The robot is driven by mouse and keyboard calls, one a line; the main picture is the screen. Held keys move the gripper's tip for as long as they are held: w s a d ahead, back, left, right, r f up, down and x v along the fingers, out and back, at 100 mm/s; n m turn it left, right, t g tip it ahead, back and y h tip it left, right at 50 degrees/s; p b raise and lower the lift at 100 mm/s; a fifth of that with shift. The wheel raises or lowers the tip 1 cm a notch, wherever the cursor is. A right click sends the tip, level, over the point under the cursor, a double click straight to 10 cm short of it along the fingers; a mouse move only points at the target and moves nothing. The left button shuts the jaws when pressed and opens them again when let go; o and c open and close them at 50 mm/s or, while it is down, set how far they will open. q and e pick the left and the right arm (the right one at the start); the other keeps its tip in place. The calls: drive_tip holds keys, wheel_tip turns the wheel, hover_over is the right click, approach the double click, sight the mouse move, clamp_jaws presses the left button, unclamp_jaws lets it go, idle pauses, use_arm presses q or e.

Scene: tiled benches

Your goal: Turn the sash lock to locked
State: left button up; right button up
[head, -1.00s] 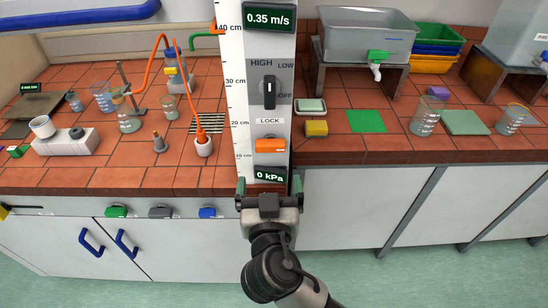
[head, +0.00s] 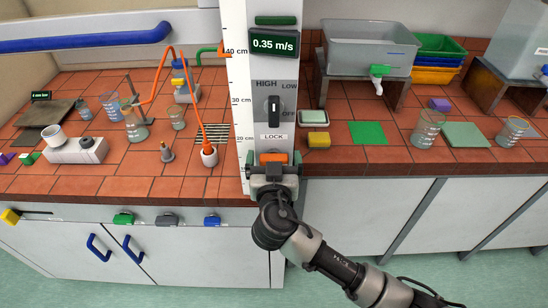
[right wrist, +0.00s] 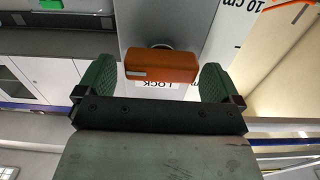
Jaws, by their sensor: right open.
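The sash lock is an orange block-shaped handle (head: 273,157) below the LOCK label on the white upright panel (head: 287,100). Its long side lies across the panel. My right gripper (head: 273,165) is at the lock, with one green finger on each side. In the right wrist view, the orange handle (right wrist: 161,66) sits between the two open fingers, with a visible gap on both sides. The gripper (right wrist: 156,81) is open and empty. The gripper body hides the panel below the lock. My left gripper is not in view.
A black selector knob (head: 274,110) sits above the lock. A blue bar (head: 90,40) crosses the upper left. Glassware and an orange hose (head: 192,100) stand on the tiled bench left of the panel. A yellow block (head: 319,140) and green square (head: 367,133) lie to the right.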

drive_tip(key=c, duration=0.9)
drive_tip(key=shift+c, duration=0.2)
